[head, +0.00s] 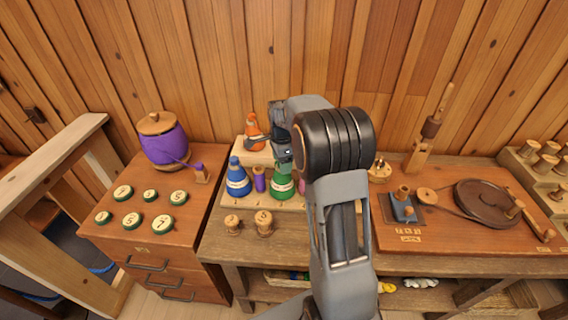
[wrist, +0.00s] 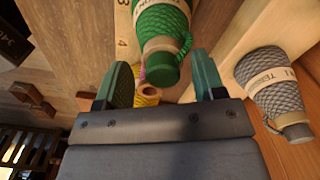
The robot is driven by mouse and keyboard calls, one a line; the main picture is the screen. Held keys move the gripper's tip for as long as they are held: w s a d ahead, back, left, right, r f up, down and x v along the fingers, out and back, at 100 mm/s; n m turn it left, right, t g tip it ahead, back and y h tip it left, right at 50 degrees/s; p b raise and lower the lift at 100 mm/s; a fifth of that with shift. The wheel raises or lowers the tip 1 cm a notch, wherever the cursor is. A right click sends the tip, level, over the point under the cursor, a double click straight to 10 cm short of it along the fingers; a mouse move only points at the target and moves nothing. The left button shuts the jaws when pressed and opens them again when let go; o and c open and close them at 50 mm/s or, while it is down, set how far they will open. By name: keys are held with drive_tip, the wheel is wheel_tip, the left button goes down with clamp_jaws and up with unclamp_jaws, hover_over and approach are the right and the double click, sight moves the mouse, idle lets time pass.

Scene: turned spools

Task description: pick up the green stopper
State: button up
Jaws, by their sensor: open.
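The green stopper (wrist: 162,68) is the rounded green end above a pale wooden collar on a green cord-wrapped cone with a label (wrist: 160,22). In the head view the green cone (head: 282,188) stands on the light wooden rack, its top hidden by my gripper (head: 283,163). In the wrist view my gripper (wrist: 162,75) is open, its two teal fingers on either side of the stopper with a gap on each side. I cannot tell whether they are level with it in depth.
A blue cone (head: 237,180) and a purple piece (head: 260,179) stand left of the green one. An orange cone (head: 252,132) is behind. A grey labelled cone (wrist: 268,82) is close on the right in the wrist view. Two small wooden spools (head: 264,222) stand in front.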

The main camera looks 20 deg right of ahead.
drive_tip(key=shift+c, duration=0.4)
drive_tip(key=c, duration=0.9)
